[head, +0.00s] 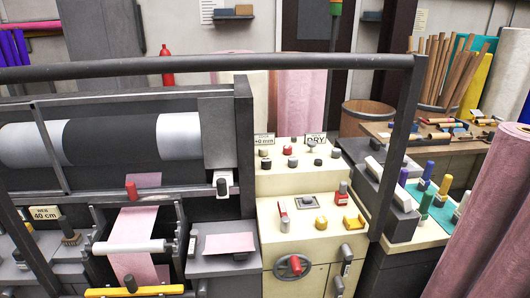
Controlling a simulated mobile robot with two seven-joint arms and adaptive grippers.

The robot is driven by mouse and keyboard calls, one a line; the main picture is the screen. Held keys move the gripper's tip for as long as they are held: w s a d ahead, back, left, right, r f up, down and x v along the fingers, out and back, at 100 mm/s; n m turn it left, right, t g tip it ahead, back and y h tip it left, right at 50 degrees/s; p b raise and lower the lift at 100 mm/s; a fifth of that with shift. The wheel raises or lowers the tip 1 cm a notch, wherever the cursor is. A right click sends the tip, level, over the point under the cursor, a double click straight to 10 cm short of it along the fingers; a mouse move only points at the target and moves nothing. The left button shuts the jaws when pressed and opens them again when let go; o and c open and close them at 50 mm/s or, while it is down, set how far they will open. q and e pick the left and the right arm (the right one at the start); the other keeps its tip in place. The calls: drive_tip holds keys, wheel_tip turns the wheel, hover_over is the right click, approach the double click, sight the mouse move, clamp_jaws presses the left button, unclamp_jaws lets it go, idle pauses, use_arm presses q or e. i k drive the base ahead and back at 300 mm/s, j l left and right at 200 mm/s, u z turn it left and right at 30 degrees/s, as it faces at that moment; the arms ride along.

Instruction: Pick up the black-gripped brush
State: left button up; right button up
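A small brush-like object (70,231) stands on the grey surface at the lower left, beside the 40 cm sign (45,213). It has a dark upper part and a wider brownish-grey lower part. It is too small to be sure that it is the black-gripped brush. Neither of my grippers is in the head view.
A dark rail (210,64) crosses in front of the roller machine (110,145). A cream control cabinet (310,220) with knobs and a handwheel stands right of it. Pink felt rolls (485,225) stand at the right, near a crowded wooden table (455,143).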

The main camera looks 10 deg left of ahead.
sight(71, 237)
drive_tip(key=j+u, duration=0.1)
drive_tip(key=u, duration=1.65)
